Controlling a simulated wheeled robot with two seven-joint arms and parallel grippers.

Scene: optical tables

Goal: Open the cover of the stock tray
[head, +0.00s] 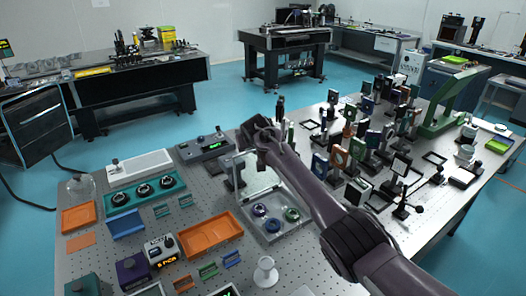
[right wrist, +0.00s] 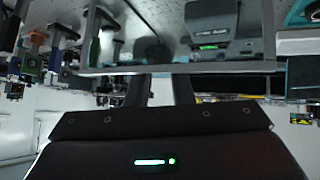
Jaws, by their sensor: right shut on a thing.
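The stock tray (head: 268,229) is a light, shallow box on the perforated optical table, holding several small round parts in purple, blue and green. Its clear cover (head: 262,180) stands raised at the tray's back side, tilted up from it. My right gripper (head: 240,168) is at the cover's upper left edge, partly hidden by my own wrist. In the right wrist view the gripper's fingers (right wrist: 161,88) reach a long pale edge of the cover (right wrist: 230,67), and they are shut on it. My left gripper is not in view.
An orange tray (head: 210,234) lies left of the stock tray, and a grey device with a display (head: 205,147) stands behind. Crowded optics mounts (head: 365,150) fill the table to the right. A white pedestal (head: 265,275) stands in front.

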